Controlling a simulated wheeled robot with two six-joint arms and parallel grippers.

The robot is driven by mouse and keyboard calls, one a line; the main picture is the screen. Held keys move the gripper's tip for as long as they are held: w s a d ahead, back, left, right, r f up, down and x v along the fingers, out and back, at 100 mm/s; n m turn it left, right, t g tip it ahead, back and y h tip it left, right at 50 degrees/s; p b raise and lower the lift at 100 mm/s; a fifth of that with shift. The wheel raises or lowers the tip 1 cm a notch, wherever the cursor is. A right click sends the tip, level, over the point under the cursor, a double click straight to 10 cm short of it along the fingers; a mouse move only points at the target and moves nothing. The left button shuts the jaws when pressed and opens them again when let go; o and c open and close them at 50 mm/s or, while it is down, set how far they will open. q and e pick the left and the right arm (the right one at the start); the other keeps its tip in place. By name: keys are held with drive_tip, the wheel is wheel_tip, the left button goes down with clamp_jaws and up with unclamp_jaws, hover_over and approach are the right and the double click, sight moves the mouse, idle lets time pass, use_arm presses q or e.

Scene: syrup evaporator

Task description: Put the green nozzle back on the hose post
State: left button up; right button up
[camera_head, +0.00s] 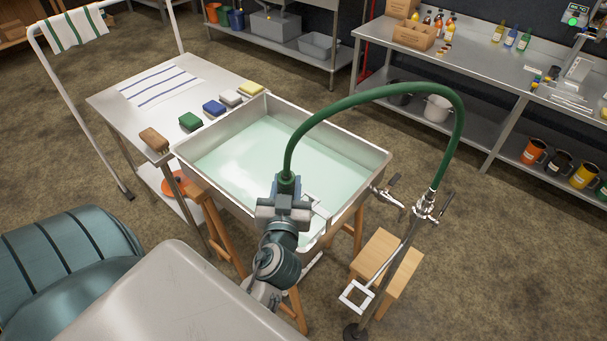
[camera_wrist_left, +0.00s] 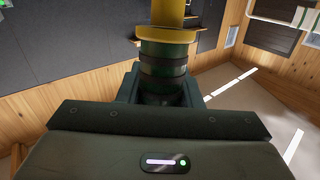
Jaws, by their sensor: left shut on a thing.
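My left gripper (camera_head: 284,196) is shut on the green nozzle (camera_head: 287,182) at the end of the green hose (camera_head: 392,88). It holds it over the near edge of the water-filled basin. The hose arcs up and right to a metal tap fitting (camera_head: 428,205) on the hose post (camera_head: 395,264). The post has an empty square bracket (camera_head: 357,297) low on its left. In the left wrist view, the nozzle (camera_wrist_left: 164,68) stands between the fingers, dark green with black bands and a yellow collar. My right gripper is not in view.
The metal basin (camera_head: 205,174) stands on wooden legs. A wooden stool (camera_head: 388,258) is beside the post. A second tap (camera_head: 388,193) juts from the basin's right side. A side table (camera_head: 110,100) holds several sponges and a brush. A teal drum (camera_head: 60,262) is at left.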

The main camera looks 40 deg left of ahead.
use_arm(q)
drive_tip(key=s+g+h+p, duration=0.1)
drive_tip(key=s+p, duration=0.3)
drive_tip(key=s, duration=0.6)
drive_tip(key=shift+s+a+n+g, duration=0.3)
drive_tip(key=shift+a+n, duration=0.1)
idle(0.5)
idle(0.3)
drive_tip(key=shift+f+b, duration=0.1)
drive_tip(key=shift+b, duration=0.35)
